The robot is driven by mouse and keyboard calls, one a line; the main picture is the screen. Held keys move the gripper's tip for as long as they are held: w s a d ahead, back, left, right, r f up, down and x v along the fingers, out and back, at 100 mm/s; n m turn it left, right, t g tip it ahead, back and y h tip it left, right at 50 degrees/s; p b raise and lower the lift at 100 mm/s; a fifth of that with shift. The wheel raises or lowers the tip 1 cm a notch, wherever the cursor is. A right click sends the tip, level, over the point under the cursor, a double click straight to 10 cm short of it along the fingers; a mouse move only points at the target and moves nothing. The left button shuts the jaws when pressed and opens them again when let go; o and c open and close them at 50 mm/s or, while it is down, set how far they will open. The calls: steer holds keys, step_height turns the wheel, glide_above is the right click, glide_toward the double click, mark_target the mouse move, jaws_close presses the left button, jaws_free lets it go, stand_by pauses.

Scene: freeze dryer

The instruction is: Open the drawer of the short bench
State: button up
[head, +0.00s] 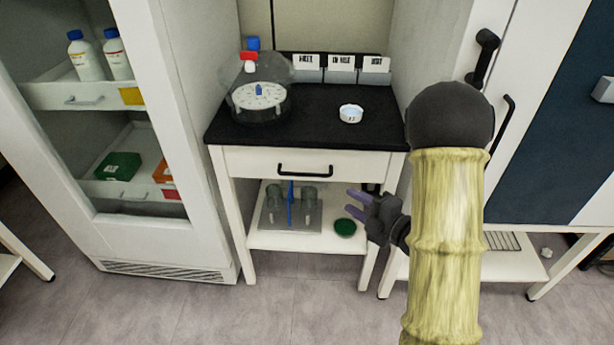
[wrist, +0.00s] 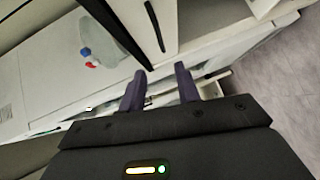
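The short bench (head: 225,138) has a black top and stands in the middle of the head view. Its white drawer (head: 245,162) is shut, flush under the top, with a black bar handle (head: 305,170) at the middle of its front. My gripper (head: 351,201) is in front of the bench, below and right of the handle, with its fingers pointing left. In the wrist view my gripper (wrist: 160,70) has its two fingers apart with nothing held between them. A black bar that looks like the handle (wrist: 155,25) shows beyond the fingertips, apart from them.
A glass-door cabinet (head: 180,130) stands left of the bench. A round clear device (head: 260,95) and a small dish (head: 351,113) sit on the bench top. The lower shelf (head: 262,240) holds glassware and a green-topped item. A tall white cabinet (head: 540,60) stands at right.

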mark_target(308, 176)
steer(key=b+x, duration=0.1)
steer(key=x, duration=1.6)
steer(key=shift+w+a+b, duration=0.1)
steer(key=shift+w+b, duration=0.1)
steer(key=shift+b, duration=0.15)
steer(key=shift+c, duration=0.4)
jaws_close()
